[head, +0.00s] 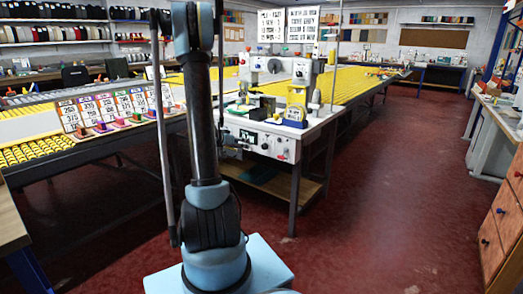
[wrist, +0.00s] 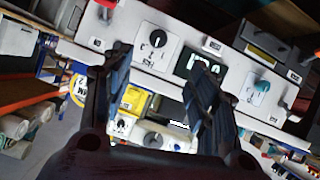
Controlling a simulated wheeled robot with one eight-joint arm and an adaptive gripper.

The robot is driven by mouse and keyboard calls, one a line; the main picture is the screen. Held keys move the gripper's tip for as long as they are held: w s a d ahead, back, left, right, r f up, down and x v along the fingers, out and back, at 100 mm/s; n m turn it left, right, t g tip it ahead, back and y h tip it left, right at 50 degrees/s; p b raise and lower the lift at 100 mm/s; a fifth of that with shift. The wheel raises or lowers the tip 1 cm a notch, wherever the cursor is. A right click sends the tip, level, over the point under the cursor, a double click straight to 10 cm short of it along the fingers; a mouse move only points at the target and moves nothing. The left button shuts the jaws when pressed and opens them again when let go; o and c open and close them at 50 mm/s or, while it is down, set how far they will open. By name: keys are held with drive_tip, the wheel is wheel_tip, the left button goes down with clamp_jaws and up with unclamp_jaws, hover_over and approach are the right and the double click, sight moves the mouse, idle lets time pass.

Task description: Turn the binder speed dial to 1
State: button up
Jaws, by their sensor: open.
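The binder's white control panel (wrist: 115,30) runs slantwise across the wrist view; in the head view the panel (head: 268,148) is on the front of the machine bench. A black round dial (wrist: 157,40) on a white plate with marks sits beside a dark display (wrist: 193,66). A second dark dial (wrist: 154,139) shows lower, between the fingers. The labels are too small to tell which is the speed dial. My gripper (wrist: 158,62) is open and empty, its fingertips just below the upper dial. In the head view it is mostly hidden beside my arm.
A red knob (wrist: 106,4) and a teal knob (wrist: 262,87) sit on the same panel. Colourful sample cards (head: 110,108) stand left. The red floor (head: 385,190) on the right is clear.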

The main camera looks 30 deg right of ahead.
sight(263, 147)
drive_tip(key=shift+m+h, duration=0.3)
drive_tip(key=shift+h, duration=0.1)
drive_tip(key=x, duration=2)
drive_tip(key=shift+w+f, duration=0.25)
drive_tip(key=shift+f, duration=0.1)
drive_tip(key=c, duration=1.1)
